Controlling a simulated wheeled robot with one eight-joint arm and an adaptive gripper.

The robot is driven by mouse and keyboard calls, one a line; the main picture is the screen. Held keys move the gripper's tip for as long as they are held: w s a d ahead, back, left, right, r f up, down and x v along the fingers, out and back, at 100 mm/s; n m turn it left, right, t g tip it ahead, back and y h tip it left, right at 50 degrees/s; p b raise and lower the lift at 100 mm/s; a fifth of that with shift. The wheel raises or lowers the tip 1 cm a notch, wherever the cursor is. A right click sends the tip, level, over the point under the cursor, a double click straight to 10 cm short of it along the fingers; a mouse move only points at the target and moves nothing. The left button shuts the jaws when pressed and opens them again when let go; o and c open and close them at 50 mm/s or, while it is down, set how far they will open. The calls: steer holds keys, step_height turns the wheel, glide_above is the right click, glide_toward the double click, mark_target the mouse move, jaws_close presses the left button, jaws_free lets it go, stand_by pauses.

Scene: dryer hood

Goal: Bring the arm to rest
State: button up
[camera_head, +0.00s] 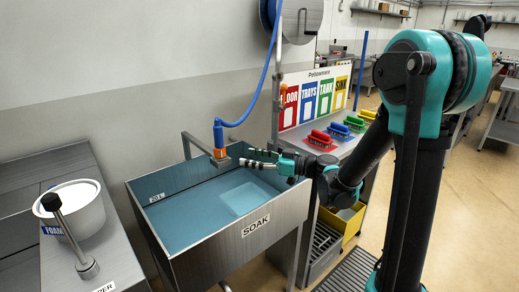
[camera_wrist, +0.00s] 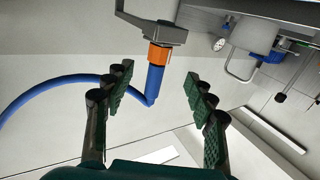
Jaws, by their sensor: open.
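My gripper (camera_head: 250,159) is over the right part of the soak tank, with its fingers pointing left in the head view. My teal and black arm reaches to it from the right and is bent at the elbow. In the wrist view the gripper (camera_wrist: 159,84) shows its two green-padded fingers spread apart with nothing held between them. A blue hose (camera_wrist: 155,84) with an orange collar (camera_wrist: 159,53) shows between and beyond the fingertips. In the head view the hose end (camera_head: 219,136) hangs at a grey bracket (camera_head: 221,162), just left of the fingertips.
The soak tank (camera_head: 195,256) holds blue liquid below my gripper. A counter (camera_head: 308,125) with several coloured brushes and label boards stands behind it. A yellow bin (camera_head: 350,222) is under the counter. A white pot (camera_head: 72,208) stands on the left bench. Floor is open at right.

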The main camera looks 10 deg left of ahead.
steer(key=s+d+f+m+h, duration=0.5)
steer(key=d+f, duration=0.1)
steer(key=d, duration=0.5)
steer(key=s+d+f+m+h, duration=0.5)
steer(key=s+d+f+h, duration=0.1)
steer(key=d, duration=0.5)
steer(key=s+d+f+m+h, duration=0.5)
steer(key=d+f+h, duration=0.1)
steer(key=d, duration=0.5)
steer(key=shift+s+d+f+m+t, duration=0.2)
steer(key=shift+d+f+m+t, duration=0.15)
steer(key=shift+f, duration=0.4)
steer(key=shift+c, duration=0.6)
